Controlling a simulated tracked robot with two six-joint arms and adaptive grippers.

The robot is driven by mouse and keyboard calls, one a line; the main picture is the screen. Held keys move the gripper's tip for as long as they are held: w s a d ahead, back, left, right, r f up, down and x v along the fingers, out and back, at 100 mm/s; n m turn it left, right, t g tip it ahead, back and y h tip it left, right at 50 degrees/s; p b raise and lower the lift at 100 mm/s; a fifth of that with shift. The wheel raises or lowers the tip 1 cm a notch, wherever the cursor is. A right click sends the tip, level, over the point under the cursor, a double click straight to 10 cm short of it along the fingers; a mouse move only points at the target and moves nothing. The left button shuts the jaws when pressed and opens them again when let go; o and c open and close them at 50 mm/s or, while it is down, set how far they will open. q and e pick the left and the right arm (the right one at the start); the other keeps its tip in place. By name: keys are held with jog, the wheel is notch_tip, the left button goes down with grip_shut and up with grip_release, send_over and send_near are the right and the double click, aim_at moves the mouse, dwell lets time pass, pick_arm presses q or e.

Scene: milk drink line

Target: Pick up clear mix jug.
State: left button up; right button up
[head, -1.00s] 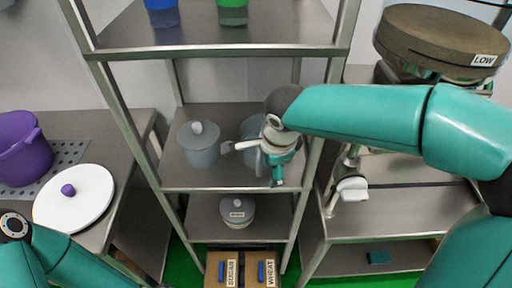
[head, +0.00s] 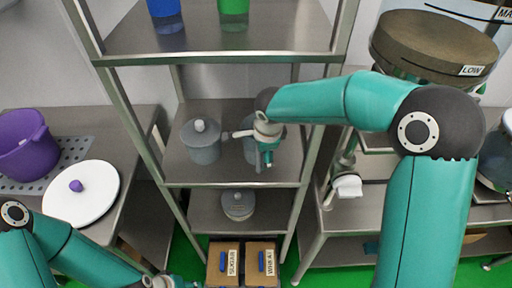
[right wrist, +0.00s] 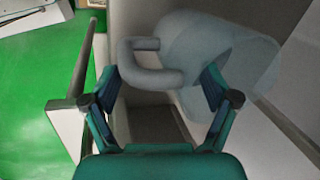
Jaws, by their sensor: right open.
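The clear mix jug (right wrist: 235,62) is a see-through grey jug with a looped handle (right wrist: 145,70) in the right wrist view. In the head view the jug (head: 251,150) stands on the middle shelf, partly hidden by my right gripper (head: 252,148). In the right wrist view my right gripper (right wrist: 160,85) is open, its fingers either side of the handle area. I cannot tell whether they touch the jug. My left gripper (head: 172,282) is low at the bottom edge of the head view, partly cut off, its jaws unclear.
A lidded grey pot (head: 203,146) stands left of the jug on the same shelf. Another lidded pot (head: 238,206) is on the shelf below. Shelf posts (head: 308,150) rise close to my right arm. Blue (head: 166,18) and green (head: 234,16) containers stand above.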

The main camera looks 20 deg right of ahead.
jog(key=shift+c, duration=0.2)
jog(key=c, duration=1.6)
grip_shut()
jog(key=shift+r, duration=0.1)
